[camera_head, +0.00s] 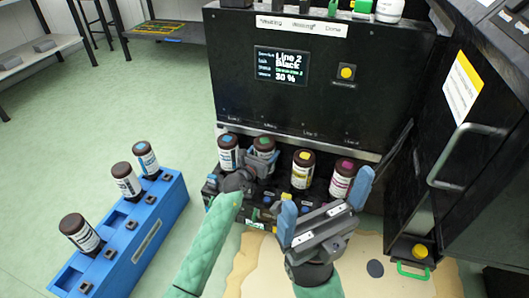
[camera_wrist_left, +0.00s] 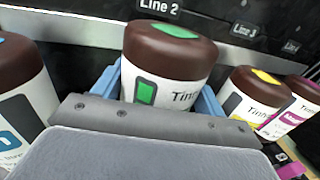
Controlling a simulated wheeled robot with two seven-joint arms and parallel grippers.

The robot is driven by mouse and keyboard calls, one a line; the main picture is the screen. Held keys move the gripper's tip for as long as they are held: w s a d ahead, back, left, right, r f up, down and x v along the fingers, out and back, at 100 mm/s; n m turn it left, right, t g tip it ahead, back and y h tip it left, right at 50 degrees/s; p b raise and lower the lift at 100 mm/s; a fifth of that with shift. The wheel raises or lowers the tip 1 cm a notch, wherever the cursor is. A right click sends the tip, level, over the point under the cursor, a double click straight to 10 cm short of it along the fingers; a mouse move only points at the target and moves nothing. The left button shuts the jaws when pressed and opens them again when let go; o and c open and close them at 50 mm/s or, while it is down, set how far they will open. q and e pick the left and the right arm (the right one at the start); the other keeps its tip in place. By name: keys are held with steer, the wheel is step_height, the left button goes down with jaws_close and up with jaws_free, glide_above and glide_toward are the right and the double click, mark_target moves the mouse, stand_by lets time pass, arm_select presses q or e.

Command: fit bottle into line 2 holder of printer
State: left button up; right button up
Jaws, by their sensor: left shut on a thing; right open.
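The bottle (camera_head: 264,146) has a brown cap with a green mark and stands at the line 2 place of the printer. It also shows in the left wrist view (camera_wrist_left: 170,60), below the "Line 2" label. My left gripper (camera_head: 256,164) is shut on it, with blue fingers on both sides. The bottle's base and its seat in the holder (camera_head: 265,214) are hidden by my gripper. My right gripper (camera_head: 325,204) is open and empty, in front of the holder's right part. The printer (camera_head: 290,90) screen reads "Line 2", "Black" and "30 %".
A blue-marked bottle (camera_head: 229,152) stands left of the held one; a yellow-marked bottle (camera_head: 301,168) and a magenta-marked bottle (camera_head: 342,178) stand to its right. A blue rack (camera_head: 150,236) with several bottles and empty slots is at left. An open black door (camera_head: 455,150) is at right.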

arm_select(q)
steer(key=shift+f, duration=0.5)
steer(key=shift+f+b, duration=0.3)
steer(key=shift+b, duration=0.05)
steer(key=shift+f, duration=0.5)
stand_by(0.3)
steer(key=o, duration=1.3)
steer(key=shift+o, duration=0.5)
steer(key=shift+f, duration=0.1)
